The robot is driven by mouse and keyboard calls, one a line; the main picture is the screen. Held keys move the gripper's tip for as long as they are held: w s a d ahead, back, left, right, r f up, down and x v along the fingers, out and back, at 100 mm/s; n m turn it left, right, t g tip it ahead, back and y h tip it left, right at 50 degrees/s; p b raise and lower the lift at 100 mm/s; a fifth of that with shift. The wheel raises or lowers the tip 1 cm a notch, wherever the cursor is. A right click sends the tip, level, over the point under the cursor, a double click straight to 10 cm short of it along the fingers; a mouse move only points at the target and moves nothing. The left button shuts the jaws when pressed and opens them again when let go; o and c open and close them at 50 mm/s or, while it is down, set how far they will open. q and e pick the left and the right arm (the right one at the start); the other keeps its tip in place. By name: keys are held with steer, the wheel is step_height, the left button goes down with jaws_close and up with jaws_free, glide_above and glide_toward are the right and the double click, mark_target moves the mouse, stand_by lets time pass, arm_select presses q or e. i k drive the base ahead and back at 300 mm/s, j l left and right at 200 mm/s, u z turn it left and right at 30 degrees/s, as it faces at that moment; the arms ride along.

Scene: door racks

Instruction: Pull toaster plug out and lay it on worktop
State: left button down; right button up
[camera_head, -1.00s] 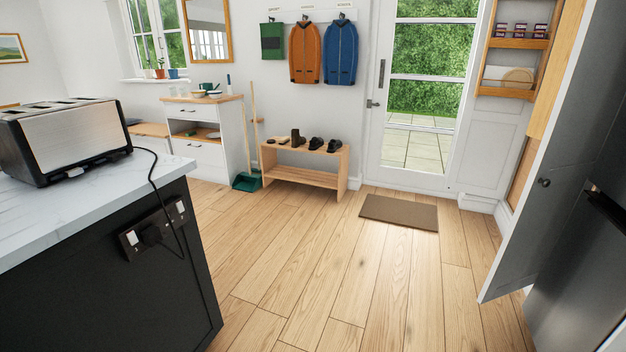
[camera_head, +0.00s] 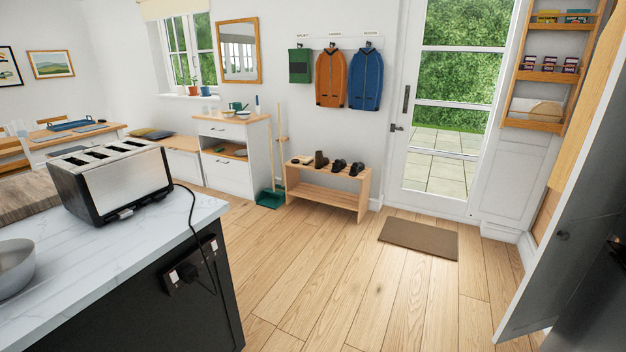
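The silver and black toaster (camera_head: 118,181) stands on the white marble worktop (camera_head: 110,247) at the left. Its black cord (camera_head: 194,232) hangs over the worktop's edge to a socket plate (camera_head: 187,271) on the dark end panel below. The black toaster plug (camera_head: 188,272) sits in the socket, small and dark against the panel. A white switch (camera_head: 173,277) shows beside it. Neither of my grippers is in view.
A metal bowl (camera_head: 14,267) stands on the worktop at the left edge. An open cabinet door (camera_head: 560,230) is at the right. The wooden floor between is clear up to a doormat (camera_head: 419,239) and a shoe bench (camera_head: 328,189).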

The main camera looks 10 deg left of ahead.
mark_target(190, 274)
steer(key=u, duration=1.25)
